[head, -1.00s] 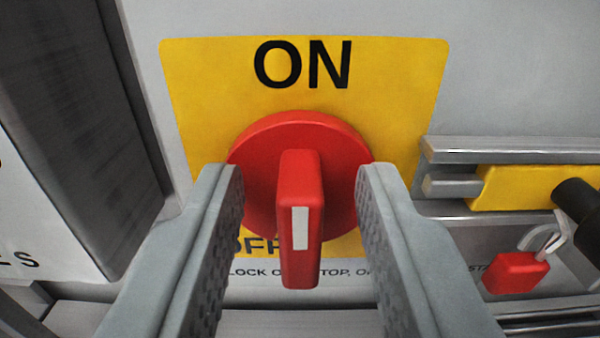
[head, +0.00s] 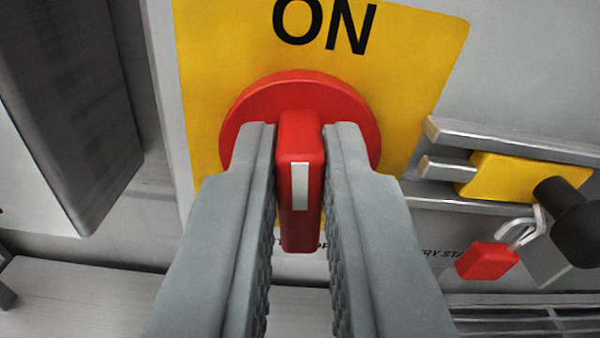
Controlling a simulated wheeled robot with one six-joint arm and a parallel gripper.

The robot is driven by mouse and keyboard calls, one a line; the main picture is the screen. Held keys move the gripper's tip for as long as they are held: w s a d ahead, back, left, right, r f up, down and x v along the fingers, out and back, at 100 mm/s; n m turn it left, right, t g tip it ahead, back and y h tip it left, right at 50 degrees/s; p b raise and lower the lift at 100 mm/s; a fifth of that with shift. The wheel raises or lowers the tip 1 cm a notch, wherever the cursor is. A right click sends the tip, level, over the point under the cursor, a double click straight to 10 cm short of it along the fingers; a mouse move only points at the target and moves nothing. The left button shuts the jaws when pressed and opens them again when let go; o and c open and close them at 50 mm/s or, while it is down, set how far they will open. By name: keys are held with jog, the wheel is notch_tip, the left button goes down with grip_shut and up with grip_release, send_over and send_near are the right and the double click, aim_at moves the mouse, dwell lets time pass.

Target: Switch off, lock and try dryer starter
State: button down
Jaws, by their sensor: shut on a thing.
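The red rotary switch handle (head: 300,225) stands out from a round red base (head: 300,90) on a yellow plate (head: 420,60). The word ON shows above the base; the lower lettering is mostly hidden behind the handle and my fingers. My gripper (head: 300,170) is shut on the handle, one finger on each side. In the picture the handle lies upright between the fingers, while the plate is tilted clockwise. A red padlock (head: 487,261) with a pale shackle hangs at the right, below a yellow sliding block (head: 525,178).
The yellow block sits between metal rails (head: 500,140), with a black knob (head: 578,222) at its right end. A dark grey box edge (head: 70,100) stands at the left. A pale ledge (head: 90,295) runs below, with a slotted rack (head: 530,312) at lower right.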

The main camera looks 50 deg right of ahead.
jog(key=n, duration=0.4)
jog(key=shift+w+a+f, duration=0.1)
jog(key=shift+w+a, duration=0.05)
jog(key=shift+w+a+f+n, duration=0.1)
jog(key=shift+f+n, duration=0.05)
jog(key=shift+n, duration=1.9)
jog(key=shift+w+a+f+n, duration=0.1)
jog(key=shift+f+n, duration=0.05)
jog(key=shift+n, duration=1.95)
jog(key=shift+f+n, duration=0.15)
jog(key=shift+n, duration=1.9)
jog(key=c, duration=1.5)
grip_release()
